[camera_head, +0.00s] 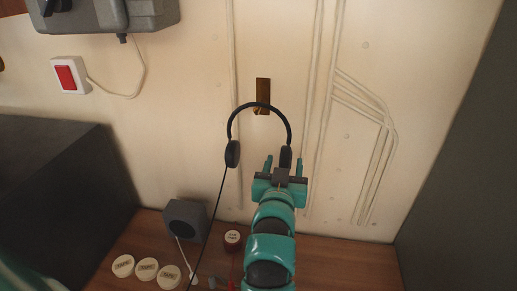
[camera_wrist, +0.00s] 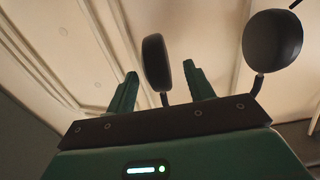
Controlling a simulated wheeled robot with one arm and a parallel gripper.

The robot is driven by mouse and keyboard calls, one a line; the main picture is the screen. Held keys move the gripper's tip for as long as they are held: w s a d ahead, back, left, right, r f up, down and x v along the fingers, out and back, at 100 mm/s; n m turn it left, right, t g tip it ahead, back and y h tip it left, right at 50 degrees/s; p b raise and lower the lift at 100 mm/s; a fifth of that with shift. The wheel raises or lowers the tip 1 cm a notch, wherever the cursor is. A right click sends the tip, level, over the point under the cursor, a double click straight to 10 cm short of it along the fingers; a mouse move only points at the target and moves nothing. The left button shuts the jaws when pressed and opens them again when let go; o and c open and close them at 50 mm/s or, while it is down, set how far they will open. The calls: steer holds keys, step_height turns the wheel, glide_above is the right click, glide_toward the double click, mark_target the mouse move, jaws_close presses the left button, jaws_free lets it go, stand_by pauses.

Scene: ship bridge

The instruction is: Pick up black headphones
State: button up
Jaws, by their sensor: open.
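The black headphones (camera_head: 259,105) hang by their band from a brass hook (camera_head: 262,92) on the cream wall, with a cable running down from the left ear cup (camera_head: 232,154). My gripper (camera_head: 283,165) is at the right ear cup (camera_head: 286,154), which it partly hides in the head view. In the wrist view my gripper (camera_wrist: 161,86) is open, and one ear cup (camera_wrist: 157,62) shows between its green fingers. The other ear cup (camera_wrist: 272,40) is outside the fingers, to the right. I cannot tell whether a finger touches the cup.
A dark cabinet (camera_head: 65,190) stands at left and a dark panel (camera_head: 465,170) at right. Pipes (camera_head: 318,110) run along the wall.

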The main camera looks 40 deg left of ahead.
steer(key=x, duration=0.3)
steer(key=shift+w+r+p, duration=0.15)
steer(key=shift+w+p, duration=0.1)
steer(key=shift+p, duration=0.05)
steer(key=c, duration=0.9)
